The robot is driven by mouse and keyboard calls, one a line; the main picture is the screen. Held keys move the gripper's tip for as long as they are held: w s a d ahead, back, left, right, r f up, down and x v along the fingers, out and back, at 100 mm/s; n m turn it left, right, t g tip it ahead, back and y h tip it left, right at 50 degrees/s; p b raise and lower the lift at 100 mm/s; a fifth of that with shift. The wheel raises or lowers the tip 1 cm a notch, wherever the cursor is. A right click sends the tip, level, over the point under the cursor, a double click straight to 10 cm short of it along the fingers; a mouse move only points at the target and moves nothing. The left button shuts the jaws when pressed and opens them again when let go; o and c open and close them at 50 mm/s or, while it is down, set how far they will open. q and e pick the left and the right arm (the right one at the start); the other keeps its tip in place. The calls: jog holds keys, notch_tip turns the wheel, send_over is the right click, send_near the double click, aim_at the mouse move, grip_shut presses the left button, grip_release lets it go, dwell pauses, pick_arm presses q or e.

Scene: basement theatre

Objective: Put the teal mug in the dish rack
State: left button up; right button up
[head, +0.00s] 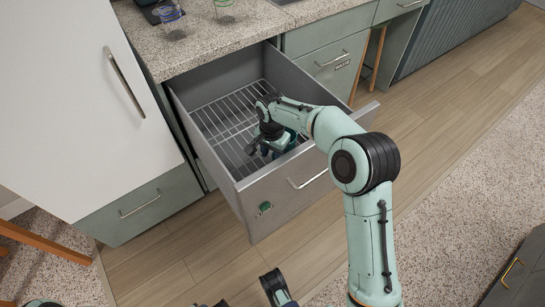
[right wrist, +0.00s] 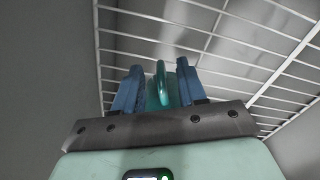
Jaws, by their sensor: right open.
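The dish rack is the white wire rack (head: 222,118) in the pulled-out grey drawer; its wires also show in the right wrist view (right wrist: 235,68). My right gripper (head: 262,147) reaches down into the drawer, near its front. In the right wrist view the teal mug (right wrist: 163,88) is between the two blue fingers of the open gripper, its curved handle showing, close above or on the wires. Gaps show beside it; contact with the rack cannot be told. In the head view my arm largely hides the mug. Parts of my left arm (head: 275,287) show at the bottom edge; its jaws are unclear.
The drawer's front panel (head: 290,190) and side walls surround the rack. A speckled counter (head: 215,38) with glasses (head: 168,14) is above it. A white cabinet (head: 75,95) stands at left. The wood floor (head: 440,120) to the right is clear.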

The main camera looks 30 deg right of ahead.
pick_arm(q)
jog(key=shift+g, duration=0.6)
jog(key=s, duration=0.1)
jog(key=s+d+r+p, duration=0.1)
jog(key=s+r, duration=0.1)
jog(key=shift+s+d+r+p, duration=0.15)
jog(key=shift+d+r+p, duration=0.1)
jog(key=shift+p, duration=0.1)
pick_arm(e)
notch_tip(320, 180, up, 9)
